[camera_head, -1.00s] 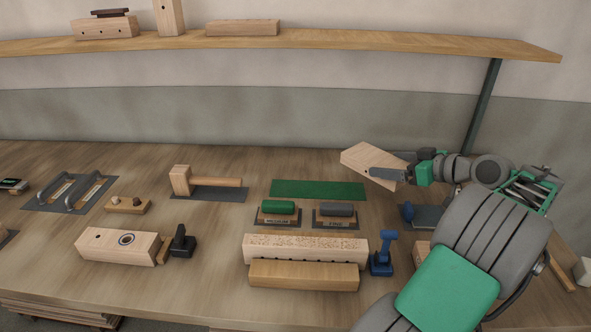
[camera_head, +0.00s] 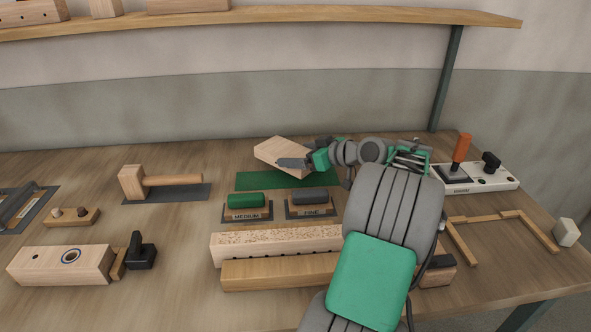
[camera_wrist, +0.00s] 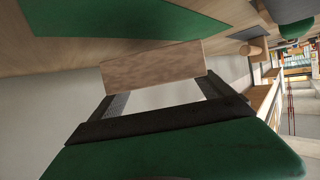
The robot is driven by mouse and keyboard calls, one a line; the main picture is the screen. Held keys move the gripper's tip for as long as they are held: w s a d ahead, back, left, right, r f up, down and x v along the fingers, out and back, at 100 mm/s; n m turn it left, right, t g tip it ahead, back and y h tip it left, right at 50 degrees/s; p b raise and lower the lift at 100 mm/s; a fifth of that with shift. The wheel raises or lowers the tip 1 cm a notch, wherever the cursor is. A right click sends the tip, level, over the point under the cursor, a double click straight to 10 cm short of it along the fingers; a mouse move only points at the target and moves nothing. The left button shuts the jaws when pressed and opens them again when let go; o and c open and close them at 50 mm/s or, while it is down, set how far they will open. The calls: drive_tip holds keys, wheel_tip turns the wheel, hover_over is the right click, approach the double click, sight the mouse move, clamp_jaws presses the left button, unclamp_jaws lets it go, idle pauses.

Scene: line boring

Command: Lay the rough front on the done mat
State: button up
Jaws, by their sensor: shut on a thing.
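The rough front is a pale wooden block (camera_head: 281,153), tilted and held in the air. My gripper (camera_head: 292,163) is shut on it. In the head view the block is over the left part of the green mat (camera_head: 243,181) and hides some of its back edge. In the wrist view the block (camera_wrist: 153,67) sits between the two dark fingers (camera_wrist: 165,98), with green mat surface (camera_wrist: 125,17) beyond it. A gap shows between block and mat there, so they look apart.
Sanding blocks marked MEDIUM (camera_head: 247,207) and FINE (camera_head: 311,203) stand just in front of the mat. A mallet (camera_head: 160,182) lies to the left. Long wooden bars (camera_head: 280,274) lie in front.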

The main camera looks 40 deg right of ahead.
drive_tip(key=f, duration=0.3)
drive_tip(key=shift+w+a+f, duration=0.3)
drive_tip(key=shift+w+f, duration=0.05)
drive_tip(key=shift+w, duration=0.05)
drive_tip(key=shift+f+b, duration=0.3)
drive_tip(key=shift+f, duration=0.05)
drive_tip(key=o, duration=1.5)
drive_tip(key=shift+r, duration=0.2)
drive_tip(key=v, duration=1.2)
drive_tip(key=shift+p, duration=0.35)
